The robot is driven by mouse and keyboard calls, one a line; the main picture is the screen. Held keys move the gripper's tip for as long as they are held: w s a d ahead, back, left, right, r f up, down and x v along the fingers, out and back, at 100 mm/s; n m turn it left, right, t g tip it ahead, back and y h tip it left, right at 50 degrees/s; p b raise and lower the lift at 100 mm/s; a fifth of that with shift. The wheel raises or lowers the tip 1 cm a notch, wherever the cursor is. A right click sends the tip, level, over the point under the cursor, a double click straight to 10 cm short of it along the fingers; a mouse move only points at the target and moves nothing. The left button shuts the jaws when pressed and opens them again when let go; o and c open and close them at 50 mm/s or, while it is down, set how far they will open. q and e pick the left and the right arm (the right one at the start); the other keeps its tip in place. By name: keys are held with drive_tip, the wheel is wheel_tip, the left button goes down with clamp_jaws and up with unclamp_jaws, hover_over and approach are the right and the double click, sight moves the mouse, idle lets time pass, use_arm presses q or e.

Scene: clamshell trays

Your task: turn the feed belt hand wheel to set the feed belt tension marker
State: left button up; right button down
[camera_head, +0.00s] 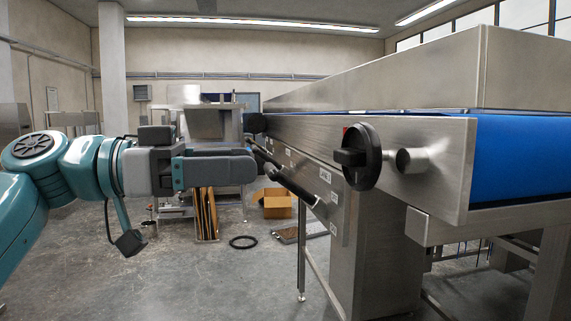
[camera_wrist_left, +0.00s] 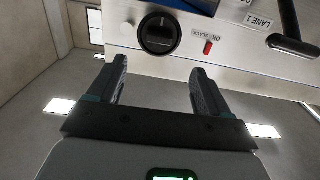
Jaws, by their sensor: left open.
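The feed belt's blue belt (camera_head: 522,155) runs in a steel frame at the right of the head view. A black hand wheel (camera_head: 360,157) stands out from the frame's side, with a small red spot partly behind its rim. My left gripper (camera_head: 254,168) is level in front of the frame, left of the wheel and apart from it. In the left wrist view its fingers (camera_wrist_left: 158,85) are spread and empty. A round black knob (camera_wrist_left: 159,33) lies beyond them, with a red piece (camera_wrist_left: 208,47) beside it near a small label. I cannot tell whether this knob is the same wheel.
A second dark knob (camera_head: 254,123) and a black bar handle (camera_head: 291,185) are on the frame farther back. The floor at the lower left is largely clear.

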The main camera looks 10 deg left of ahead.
use_arm(q)
drive_tip(key=shift+v, duration=2)
